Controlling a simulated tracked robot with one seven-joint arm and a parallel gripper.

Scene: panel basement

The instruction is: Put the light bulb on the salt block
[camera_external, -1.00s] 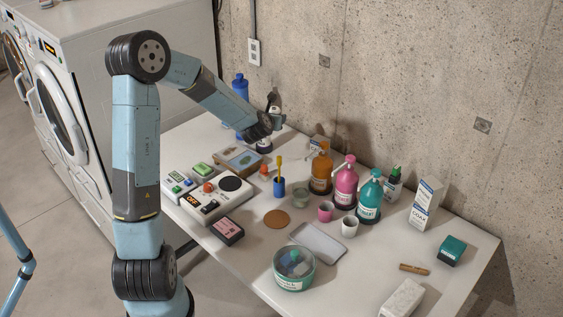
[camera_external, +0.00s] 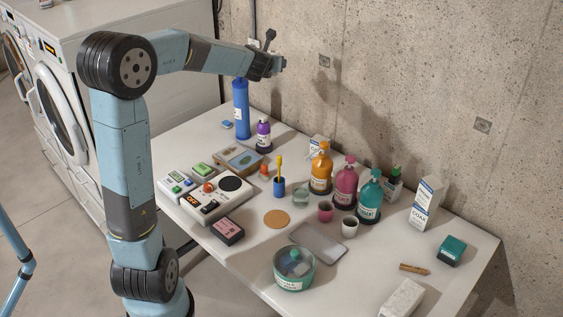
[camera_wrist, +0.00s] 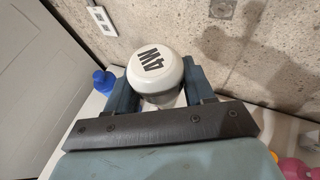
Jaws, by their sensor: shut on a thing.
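The light bulb (camera_wrist: 155,72), white and rounded with a dark "4W" marking, sits between the two fingers of my gripper (camera_wrist: 160,84) in the wrist view. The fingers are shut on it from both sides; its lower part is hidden. In the external view my gripper (camera_external: 279,65) is high above the far left end of the table, near the wall, and the bulb is hard to make out there. A whitish rough block (camera_external: 402,299), which looks like the salt block, lies at the table's front right edge with its top bare, far from my gripper.
A tall blue bottle (camera_external: 241,108) and a purple bottle (camera_external: 264,134) stand below my gripper. Orange (camera_external: 321,173), pink (camera_external: 346,187) and teal (camera_external: 369,199) pump bottles line the wall side. A round tub (camera_external: 294,272) and a small wooden stick (camera_external: 413,268) lie near the block.

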